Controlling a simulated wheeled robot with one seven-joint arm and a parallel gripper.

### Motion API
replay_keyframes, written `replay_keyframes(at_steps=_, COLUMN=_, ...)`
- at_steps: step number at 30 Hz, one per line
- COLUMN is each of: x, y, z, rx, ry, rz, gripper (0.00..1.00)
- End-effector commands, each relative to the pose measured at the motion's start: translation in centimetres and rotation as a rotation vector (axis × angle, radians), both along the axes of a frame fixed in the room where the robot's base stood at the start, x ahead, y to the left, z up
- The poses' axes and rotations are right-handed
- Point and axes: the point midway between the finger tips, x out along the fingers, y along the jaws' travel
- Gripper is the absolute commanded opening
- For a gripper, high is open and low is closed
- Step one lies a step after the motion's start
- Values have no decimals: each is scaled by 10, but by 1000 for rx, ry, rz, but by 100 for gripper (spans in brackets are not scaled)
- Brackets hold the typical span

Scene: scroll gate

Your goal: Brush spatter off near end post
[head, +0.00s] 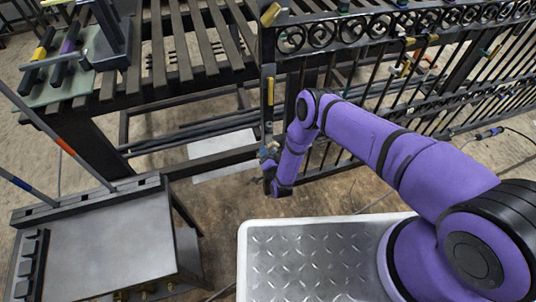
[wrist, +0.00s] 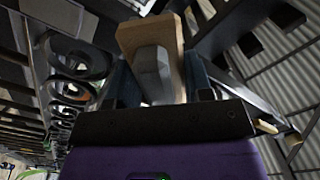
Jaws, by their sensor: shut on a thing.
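The dark iron gate (head: 350,28) has a row of scrolls and its near end post (head: 267,60) at the left. My gripper (head: 268,153) is low beside this post, angled upward. In the wrist view my gripper (wrist: 157,85) is shut on the grey grip of a brush with a tan wooden block (wrist: 134,36). The gate's scrolls (wrist: 75,58) show to the left of the brush. The bristles are hidden, and I cannot tell whether they touch the post. I cannot make out the spatter. A narrow yellow piece (head: 270,92) is upright along the post.
A slatted bench (head: 185,45) stands left of the gate, with a green mat (head: 60,88) and tools. A grey metal table (head: 100,245) is at lower left. A white-rimmed tread-plate surface (head: 310,255) is in front. Yellow-handled clamps (head: 270,14) sit along the gate.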

Motion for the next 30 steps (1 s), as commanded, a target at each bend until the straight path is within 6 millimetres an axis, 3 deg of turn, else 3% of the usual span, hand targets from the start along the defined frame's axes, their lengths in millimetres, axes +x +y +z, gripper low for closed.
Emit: replay_keyframes(at_steps=30, x=9, y=3, z=0, rx=0, ry=-1, rz=1, gripper=28)
